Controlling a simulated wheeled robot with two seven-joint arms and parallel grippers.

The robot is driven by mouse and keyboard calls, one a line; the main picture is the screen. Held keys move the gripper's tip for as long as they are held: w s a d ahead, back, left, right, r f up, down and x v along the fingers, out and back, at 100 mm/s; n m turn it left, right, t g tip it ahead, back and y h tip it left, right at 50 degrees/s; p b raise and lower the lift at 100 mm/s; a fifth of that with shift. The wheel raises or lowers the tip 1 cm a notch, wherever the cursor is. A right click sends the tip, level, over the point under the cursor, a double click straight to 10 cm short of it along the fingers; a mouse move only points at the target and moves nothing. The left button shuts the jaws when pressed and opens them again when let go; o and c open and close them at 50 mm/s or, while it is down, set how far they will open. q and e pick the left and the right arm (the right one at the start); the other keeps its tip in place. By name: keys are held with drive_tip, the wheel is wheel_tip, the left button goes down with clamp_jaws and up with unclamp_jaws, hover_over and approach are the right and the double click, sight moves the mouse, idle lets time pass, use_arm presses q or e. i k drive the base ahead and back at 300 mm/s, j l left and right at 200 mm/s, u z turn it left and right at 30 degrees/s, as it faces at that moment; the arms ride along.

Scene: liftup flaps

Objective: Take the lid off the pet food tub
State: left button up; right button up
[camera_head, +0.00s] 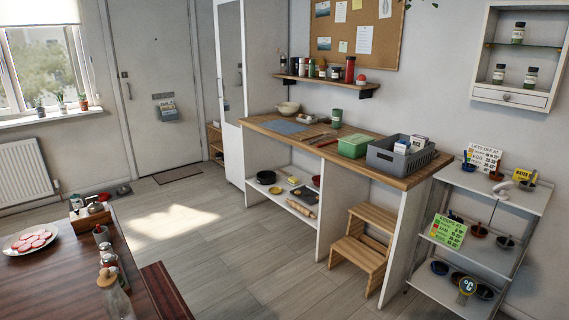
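No thing in the camera_head view is plainly marked as the pet food tub. A green box (354,146) with what looks like a closed top stands on the wooden counter (383,176), left of a grey crate. It may be the tub, but I cannot tell. A smaller green container (336,118) stands behind it near the wall. Neither of my grippers is in view.
The grey crate (384,160) holds white items. A metal shelf rack (520,199) is at right, a dark table (48,270) at left. The floor (195,235) between is clear.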

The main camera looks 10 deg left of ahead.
sight(77, 204)
drive_tip(key=i+z, duration=0.35)
drive_tip(key=i, duration=0.9)
drive_tip(key=i+u, duration=0.65)
drive_tip(key=i+l+u, duration=0.1)
drive_tip(key=i+u, duration=0.25)
drive_tip(key=i+j+u, duration=0.2)
drive_tip(key=i+u, duration=0.25)
drive_tip(key=i, duration=0.35)
drive_tip(key=i+u, duration=0.45)
drive_tip(key=i, duration=0.35)
drive_tip(key=i+u, duration=0.15)
drive_tip(key=i, duration=0.95)
drive_tip(key=i+u, duration=0.2)
drive_tip(key=i, duration=0.9)
drive_tip(key=i+j+z, duration=0.15)
drive_tip(key=i+j, duration=0.35)
drive_tip(key=i+j+z, duration=0.2)
drive_tip(key=i+j, duration=0.3)
drive_tip(key=j, duration=0.25)
